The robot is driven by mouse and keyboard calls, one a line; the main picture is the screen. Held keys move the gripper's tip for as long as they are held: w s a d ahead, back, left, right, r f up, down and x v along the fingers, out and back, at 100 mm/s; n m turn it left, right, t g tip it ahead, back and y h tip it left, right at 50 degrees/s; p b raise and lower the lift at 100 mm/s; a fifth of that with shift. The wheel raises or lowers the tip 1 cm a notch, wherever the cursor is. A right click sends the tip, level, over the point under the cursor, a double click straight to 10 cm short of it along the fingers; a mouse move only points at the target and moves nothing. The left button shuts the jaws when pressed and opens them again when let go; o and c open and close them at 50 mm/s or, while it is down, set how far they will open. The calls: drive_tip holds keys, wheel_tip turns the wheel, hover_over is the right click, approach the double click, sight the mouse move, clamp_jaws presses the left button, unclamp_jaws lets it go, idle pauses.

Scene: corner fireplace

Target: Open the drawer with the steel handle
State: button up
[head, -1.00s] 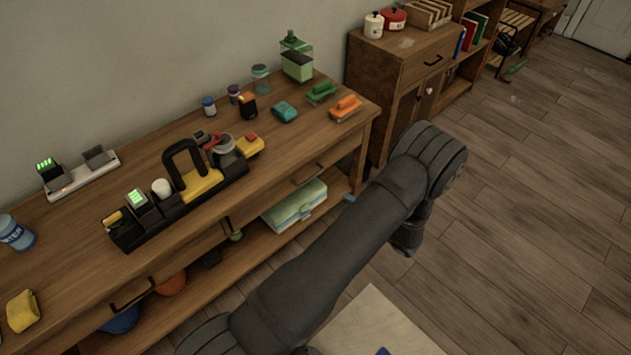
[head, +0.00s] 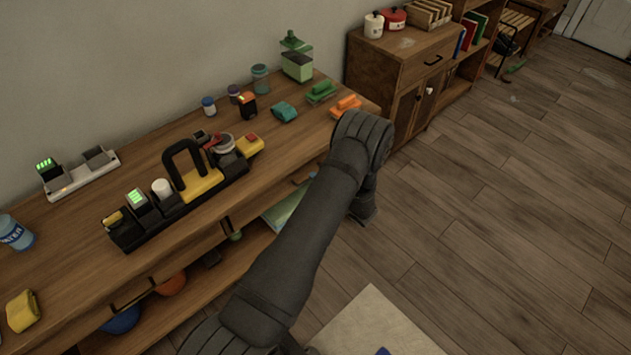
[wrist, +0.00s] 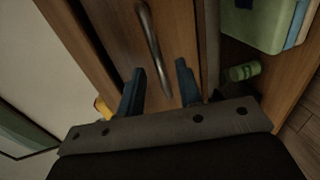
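In the wrist view a wooden drawer front (wrist: 175,28) fills the upper middle. A slim, greyish metal bar handle (wrist: 150,40) is fixed on it. My gripper (wrist: 160,66) is open, with its two dark blue fingers apart. The handle's lower end reaches between the fingertips; I cannot tell whether they touch it. The gripper holds nothing. In the head view the workbench (head: 75,245) has drawers along its front, and a dark handle (head: 132,292) shows at the left. My arm covers part of the bench front, and the gripper itself is hidden there.
A green case (wrist: 262,22) and a green cylinder (wrist: 243,72) are on the lower shelf beside the drawer. A black tool caddy (head: 180,208) and several small items stand on the bench.

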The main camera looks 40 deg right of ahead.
drive_tip(key=shift+w+f, duration=0.1)
drive_tip(key=shift+w, duration=0.4)
clamp_jaws()
drive_tip(key=f+v, duration=0.2)
drive_tip(key=v, duration=1.1)
drive_tip(key=s+f+v, duration=0.1)
drive_tip(key=f+v, duration=0.2)
drive_tip(key=v, duration=1)
drive_tip(key=shift+f, duration=0.2)
drive_tip(key=shift+s, duration=0.1)
unclamp_jaws()
